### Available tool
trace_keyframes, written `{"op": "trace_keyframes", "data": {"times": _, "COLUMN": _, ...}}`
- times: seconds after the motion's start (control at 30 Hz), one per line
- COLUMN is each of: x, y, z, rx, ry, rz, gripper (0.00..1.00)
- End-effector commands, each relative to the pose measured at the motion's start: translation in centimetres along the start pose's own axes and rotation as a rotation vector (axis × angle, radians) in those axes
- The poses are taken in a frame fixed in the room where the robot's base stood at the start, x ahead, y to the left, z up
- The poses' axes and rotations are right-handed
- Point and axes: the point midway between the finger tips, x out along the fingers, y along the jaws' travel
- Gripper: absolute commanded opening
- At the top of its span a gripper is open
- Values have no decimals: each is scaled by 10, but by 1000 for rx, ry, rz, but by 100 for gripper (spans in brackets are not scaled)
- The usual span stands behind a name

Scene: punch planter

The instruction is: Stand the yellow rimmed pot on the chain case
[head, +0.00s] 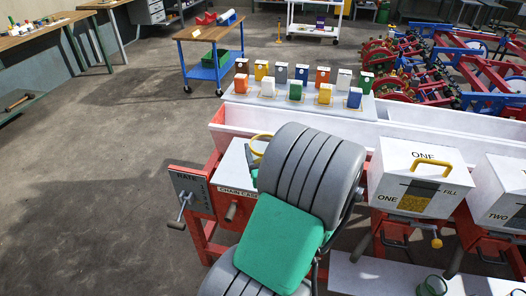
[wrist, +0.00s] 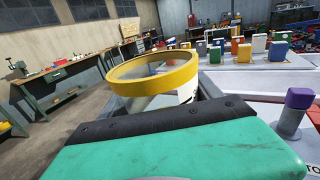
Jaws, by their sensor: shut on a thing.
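The yellow rimmed pot (wrist: 152,72) has a broad yellow ring and a clear-looking body. It is upright or nearly so, just beyond the black edge of my green gripper (wrist: 160,125), which is shut on it. In the head view only part of the pot's yellow rim (head: 258,144) shows beside my grey arm, over the far right part of the chain case. The chain case (head: 231,168) is a white-topped box with a "CHAIN CASE" label on its red front. My arm hides most of the gripper and pot there; whether the pot's base touches the case is hidden.
A white box marked "ONE" (head: 418,178) stands at right. A green-rimmed pot (head: 433,286) is low at right. Floor at left is clear.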

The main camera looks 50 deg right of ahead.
Motion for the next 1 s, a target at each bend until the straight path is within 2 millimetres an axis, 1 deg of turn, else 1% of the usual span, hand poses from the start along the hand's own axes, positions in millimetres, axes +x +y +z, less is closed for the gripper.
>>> {"op": "trace_keyframes", "data": {"times": 0.07, "x": 6, "y": -4, "z": -2, "rx": 0, "ry": 3, "rz": -7, "gripper": 26}}
{"op": "trace_keyframes", "data": {"times": 0.13, "x": 20, "y": -5, "z": -11, "rx": 0, "ry": 2, "rz": -4, "gripper": 26}}
{"op": "trace_keyframes", "data": {"times": 0.37, "x": 86, "y": -14, "z": -39, "rx": -1, "ry": 1, "rz": -3, "gripper": 26}}
{"op": "trace_keyframes", "data": {"times": 0.4, "x": 95, "y": -16, "z": -49, "rx": 0, "ry": 3, "rz": -3, "gripper": 26}}
{"op": "trace_keyframes", "data": {"times": 0.43, "x": 101, "y": -16, "z": -59, "rx": 1, "ry": 4, "rz": -4, "gripper": 26}}
{"op": "trace_keyframes", "data": {"times": 0.53, "x": 118, "y": -19, "z": -79, "rx": 1, "ry": 3, "rz": -5, "gripper": 26}}
{"op": "trace_keyframes", "data": {"times": 0.6, "x": 126, "y": -20, "z": -88, "rx": 0, "ry": 1, "rz": -5, "gripper": 26}}
{"op": "trace_keyframes", "data": {"times": 0.67, "x": 131, "y": -21, "z": -93, "rx": -1, "ry": 0, "rz": -6, "gripper": 26}}
{"op": "trace_keyframes", "data": {"times": 0.77, "x": 139, "y": -22, "z": -106, "rx": 0, "ry": 2, "rz": -6, "gripper": 26}}
{"op": "trace_keyframes", "data": {"times": 0.8, "x": 138, "y": -23, "z": -116, "rx": 2, "ry": 3, "rz": -7, "gripper": 26}}
{"op": "trace_keyframes", "data": {"times": 0.9, "x": 137, "y": -22, "z": -130, "rx": 1, "ry": 2, "rz": -7, "gripper": 26}}
{"op": "trace_keyframes", "data": {"times": 1.0, "x": 138, "y": -22, "z": -131, "rx": 0, "ry": -1, "rz": -6, "gripper": 26}}
